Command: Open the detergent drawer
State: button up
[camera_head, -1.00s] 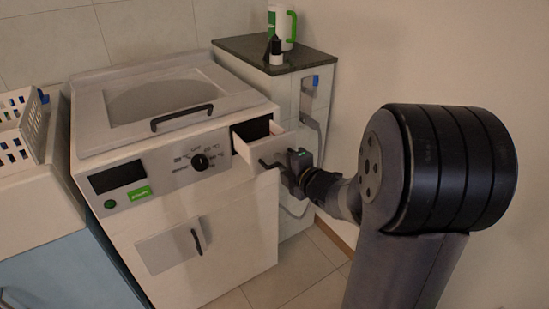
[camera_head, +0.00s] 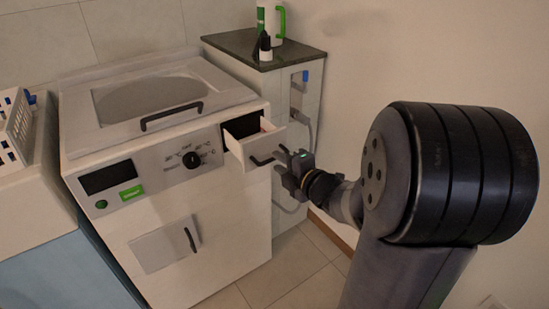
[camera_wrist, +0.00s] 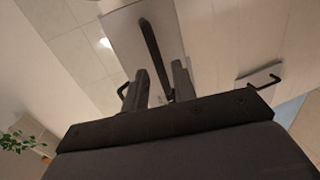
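The detergent drawer (camera_head: 262,148) is at the upper right of the white washing machine's front. It stands pulled out, with its inside partly visible from above. Its dark bar handle (camera_head: 262,160) is on the drawer front. My gripper (camera_head: 283,160) is just right of the handle, with its fingers apart. In the wrist view my gripper (camera_wrist: 160,82) shows a gap between the fingers, and a dark bar (camera_wrist: 153,50), seemingly the drawer handle, runs toward that gap. Whether a finger touches the handle cannot be told.
The washing machine (camera_head: 150,215) has a lid handle (camera_head: 170,115), a knob (camera_head: 191,160) and a small door handle (camera_head: 190,240). A dark-topped cabinet (camera_head: 225,40) holding a white and green jug (camera_head: 270,18) stands at right. A white basket (camera_head: 14,125) is at left. Floor (camera_head: 300,270) in front is clear.

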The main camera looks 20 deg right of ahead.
aim_at(273, 159)
jog(key=p+v, duration=0.1)
jog(key=v, duration=0.6)
jog(key=b+x, duration=0.2)
jog(key=x, duration=0.8)
jog(key=shift+w+a, duration=0.15)
jog(key=shift+w, duration=0.2)
jog(key=shift+f, duration=0.1)
